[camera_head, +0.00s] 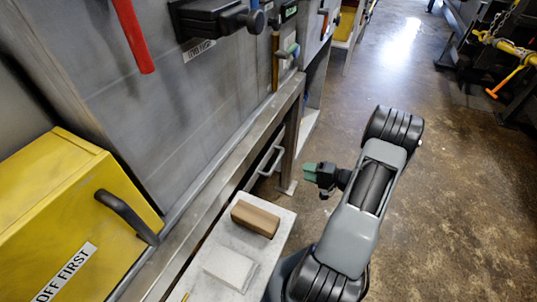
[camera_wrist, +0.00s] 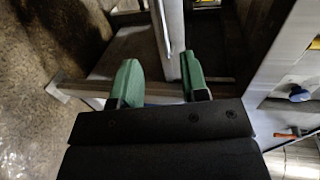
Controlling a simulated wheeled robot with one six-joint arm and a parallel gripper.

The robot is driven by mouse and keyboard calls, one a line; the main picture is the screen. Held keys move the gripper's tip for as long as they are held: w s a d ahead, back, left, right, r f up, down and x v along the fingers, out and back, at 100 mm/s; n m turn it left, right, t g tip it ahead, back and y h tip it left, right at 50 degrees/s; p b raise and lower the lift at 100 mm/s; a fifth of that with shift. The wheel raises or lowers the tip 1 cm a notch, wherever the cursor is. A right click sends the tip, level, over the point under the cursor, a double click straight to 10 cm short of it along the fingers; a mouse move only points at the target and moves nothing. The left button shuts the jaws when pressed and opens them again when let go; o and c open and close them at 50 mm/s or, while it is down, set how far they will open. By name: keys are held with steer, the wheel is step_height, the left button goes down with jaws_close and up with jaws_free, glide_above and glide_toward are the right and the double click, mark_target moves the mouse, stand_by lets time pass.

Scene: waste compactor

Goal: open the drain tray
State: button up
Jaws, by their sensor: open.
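A pale metal bar handle (camera_head: 271,160) shows low under the machine's frame in the head view; it appears to belong to the drain tray, whose body is mostly hidden in shadow under the frame. My gripper (camera_head: 311,173), with green fingertips, is a short way to the right of this handle, pointing left towards the machine. In the wrist view my gripper (camera_wrist: 158,82) is open, with a gap between its two green fingers. A narrow grey metal bar (camera_wrist: 168,35) shows just beyond the gap; I cannot tell whether it is the handle. Nothing is held.
A light shelf (camera_head: 215,240) with a brown block (camera_head: 255,218) and a pale slab (camera_head: 230,267) stands near my arm. A yellow box (camera_head: 75,220) with a black handle is at left. A metal frame leg (camera_head: 290,150) stands close to the handle. The floor (camera_head: 450,190) at right is clear.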

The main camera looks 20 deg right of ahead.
mark_target(275, 163)
steer(key=b+x, duration=0.2)
steer(key=x, duration=1.2)
steer(key=shift+r, duration=0.1)
steer(key=shift+c, duration=0.3)
jaws_close()
